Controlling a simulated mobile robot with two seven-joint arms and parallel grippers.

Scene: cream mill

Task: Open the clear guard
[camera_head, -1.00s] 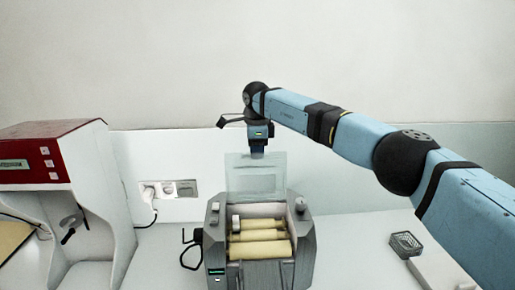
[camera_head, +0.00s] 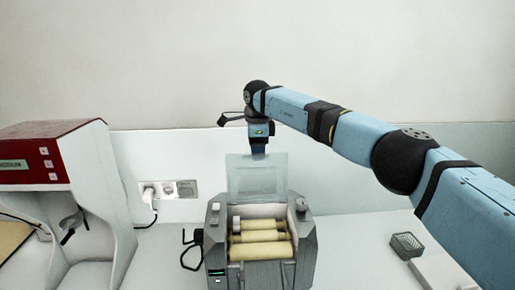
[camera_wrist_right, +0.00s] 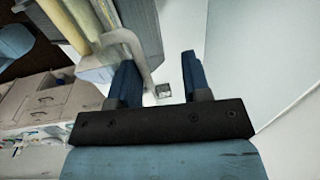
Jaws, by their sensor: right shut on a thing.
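The mill (camera_head: 305,262) stands on the white counter, with several pale cream rollers (camera_head: 262,250) exposed between its grey side housings. The clear guard (camera_head: 256,176) is raised, standing nearly upright behind the rollers. My right gripper (camera_head: 258,149) is at the guard's top edge and shut on it, pointing down. In the right wrist view the two blue fingers (camera_wrist_right: 160,82) are a gap apart, with a pale bar (camera_wrist_right: 137,55) beside the left finger; the exact contact is hard to make out. My left gripper is not in view.
A red-and-white machine (camera_head: 85,185) stands at the left. A wall socket (camera_head: 168,189) with a plugged cable is behind the counter. The counter between mill and basket is clear.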

